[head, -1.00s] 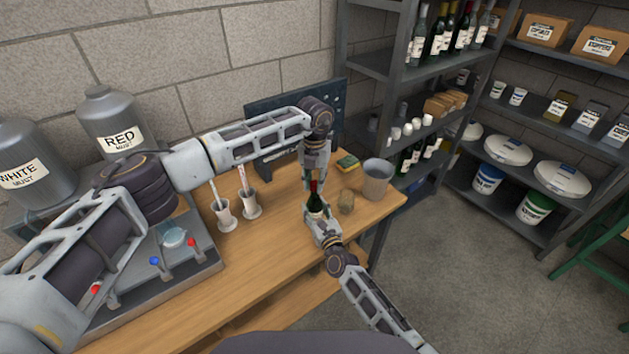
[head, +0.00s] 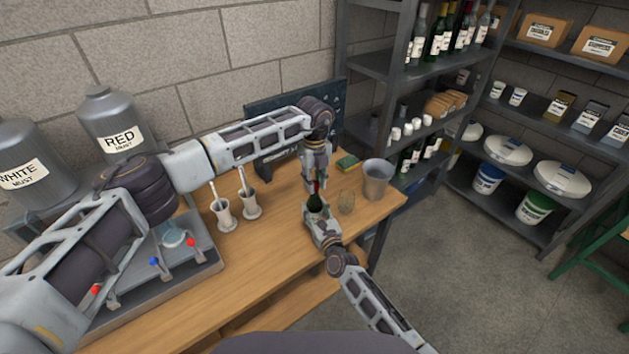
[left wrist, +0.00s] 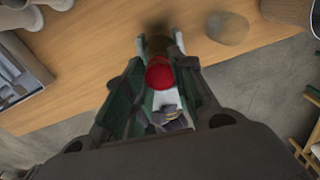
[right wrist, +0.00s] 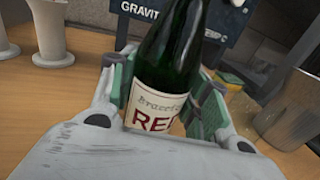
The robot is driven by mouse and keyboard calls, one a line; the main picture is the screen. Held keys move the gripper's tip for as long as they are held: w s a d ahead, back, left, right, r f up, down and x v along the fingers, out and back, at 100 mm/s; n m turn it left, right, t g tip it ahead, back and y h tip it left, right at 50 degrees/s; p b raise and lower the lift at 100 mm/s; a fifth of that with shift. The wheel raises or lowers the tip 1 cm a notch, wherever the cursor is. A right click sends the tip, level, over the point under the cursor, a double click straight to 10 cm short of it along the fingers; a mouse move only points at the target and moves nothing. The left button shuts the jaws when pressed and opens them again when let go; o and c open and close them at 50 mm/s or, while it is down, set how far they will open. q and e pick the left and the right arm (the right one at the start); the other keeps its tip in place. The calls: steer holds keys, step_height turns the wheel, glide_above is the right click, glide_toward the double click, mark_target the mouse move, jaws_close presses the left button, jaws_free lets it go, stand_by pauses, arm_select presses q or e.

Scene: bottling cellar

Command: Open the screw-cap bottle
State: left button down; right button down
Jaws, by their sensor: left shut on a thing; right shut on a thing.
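The dark green screw-cap bottle (head: 314,203) stands upright above the near part of the wooden table. Its label, with red lettering, shows in the right wrist view (right wrist: 165,95). My right gripper (head: 318,218) is shut on the bottle's body from the near side; its fingers flank the bottle in its own wrist view. The red cap (left wrist: 160,74) shows between the fingers of my left gripper (left wrist: 160,66). That gripper comes down from above and is shut on the cap; its fingers partly hide the cap and neck in the head view.
A sponge (head: 347,162) lies behind. Two white holders (head: 223,215) stand to the left. A metal rack (head: 370,67) is at the back right.

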arm_select(q)
steer(key=n, duration=0.5)
steer(key=shift+w+n, duration=0.1)
steer(key=shift+n, duration=2.7)
steer(key=shift+r, duration=1.15)
steer(key=shift+r, duration=2)
arm_select(e)
steer(key=c, duration=0.6)
jaws_free()
